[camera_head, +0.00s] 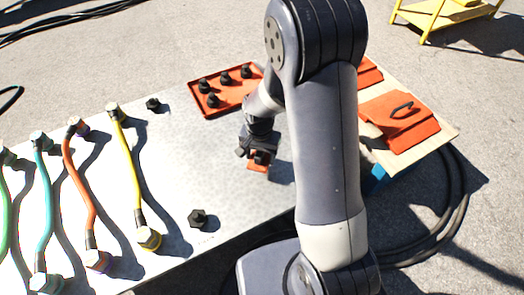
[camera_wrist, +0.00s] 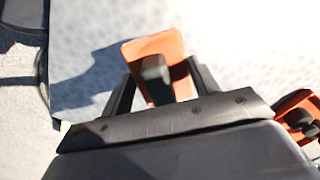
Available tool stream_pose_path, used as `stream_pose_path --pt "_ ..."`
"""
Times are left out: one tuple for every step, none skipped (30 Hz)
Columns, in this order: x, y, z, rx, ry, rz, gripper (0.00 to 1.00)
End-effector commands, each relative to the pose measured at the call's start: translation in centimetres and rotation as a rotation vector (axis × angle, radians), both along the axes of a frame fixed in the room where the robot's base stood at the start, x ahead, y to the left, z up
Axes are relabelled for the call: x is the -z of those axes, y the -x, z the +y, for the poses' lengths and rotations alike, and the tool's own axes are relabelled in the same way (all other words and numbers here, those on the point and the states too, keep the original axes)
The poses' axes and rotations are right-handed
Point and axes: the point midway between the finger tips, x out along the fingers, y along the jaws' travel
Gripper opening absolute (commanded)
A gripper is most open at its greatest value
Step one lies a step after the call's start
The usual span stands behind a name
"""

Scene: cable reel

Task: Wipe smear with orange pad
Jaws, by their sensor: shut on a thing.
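The orange pad (camera_wrist: 148,47) with a dark grip (camera_wrist: 155,72) is between the two fingers of my gripper (camera_wrist: 161,74) in the wrist view. My gripper is shut on that grip. In the head view, my gripper (camera_head: 258,152) is over the right part of the pale metal table (camera_head: 180,160), with the pad (camera_head: 258,168) just below it. A shadow lies to the right of the pad; I cannot tell whether the pad touches the table. I cannot make out a smear in either view; my arm hides part of the table.
An orange tray (camera_head: 226,107) with several black knobs lies behind my gripper. Several coloured cables (camera_head: 128,165) lie at the left. Loose black caps sit at the front (camera_head: 198,218) and back (camera_head: 153,104). A wooden board (camera_head: 436,145) with orange pieces (camera_head: 395,120) is at the right.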

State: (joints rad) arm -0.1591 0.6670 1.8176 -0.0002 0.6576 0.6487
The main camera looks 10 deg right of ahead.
Motion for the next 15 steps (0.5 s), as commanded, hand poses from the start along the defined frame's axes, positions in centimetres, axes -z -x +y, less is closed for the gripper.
stream_pose_path --pt "-0.9 -0.1 -0.1 0.001 0.000 -0.001 0.37" --pt "-1.2 -0.1 -0.2 0.001 0.000 0.000 0.37" --pt "-1.5 -0.1 -0.3 0.001 0.000 0.000 0.37" --pt "-1.8 -0.1 -0.3 0.001 0.000 0.000 0.37" --pt "-2.1 -0.1 -0.4 0.000 0.000 0.000 0.37" --pt "-2.4 -0.2 -0.4 0.000 0.000 0.000 0.37" --pt "-2.7 -0.2 -0.5 0.000 0.000 0.000 0.37" --pt "-2.9 -0.2 -0.5 0.000 0.000 0.000 0.37" --pt "-3.2 -0.2 -0.6 -0.001 0.000 0.000 0.37" --pt "-3.3 -0.2 -0.6 -0.001 0.000 0.000 0.37" --pt "-3.4 -0.2 -0.6 -0.001 0.000 0.000 0.37" --pt "-3.5 -0.2 -0.6 -0.001 0.000 -0.001 0.37" --pt "-3.5 -0.2 -0.7 -0.002 0.000 0.000 0.37" --pt "-3.5 -0.2 -0.7 -0.002 0.000 -0.001 0.37" --pt "-3.5 -0.2 -0.7 -0.002 0.000 0.000 0.37"
